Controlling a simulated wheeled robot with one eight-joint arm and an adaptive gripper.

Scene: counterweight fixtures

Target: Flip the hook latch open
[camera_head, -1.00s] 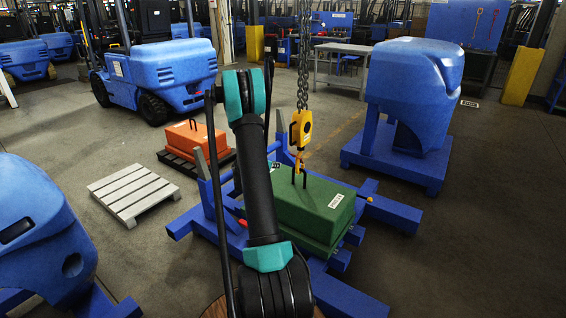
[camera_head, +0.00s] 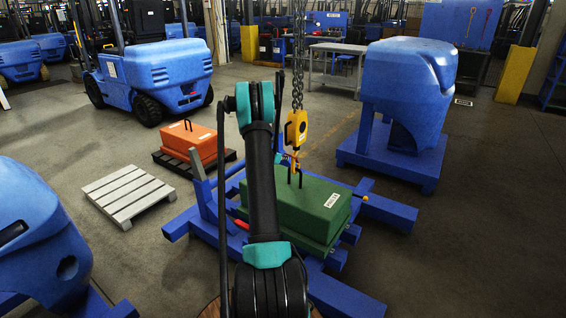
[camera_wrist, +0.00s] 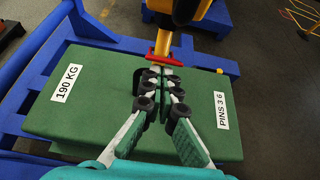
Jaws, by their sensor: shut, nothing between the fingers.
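The yellow hoist hook (camera_head: 297,130) hangs on a chain over the green counterweight block (camera_head: 310,205). In the wrist view, the hook's yellow body (camera_wrist: 187,18) is at the top, with a red latch piece (camera_wrist: 168,59) across its lower part. My gripper (camera_wrist: 167,74) is shut and empty, its fingertips close below the red piece; I cannot tell whether they touch it. The block's dark lifting handle (camera_head: 295,175) stands at the hook's lower end. In the head view my arm hides most of my gripper.
The blue frame (camera_head: 390,212) holds the green block, labelled "190 KG" and "PINS 3 6" in the wrist view. An orange block (camera_head: 190,142) on a dark pallet and a pale pallet (camera_head: 128,195) are left. A large blue counterweight (camera_head: 405,90) stands right. Floor at far right is clear.

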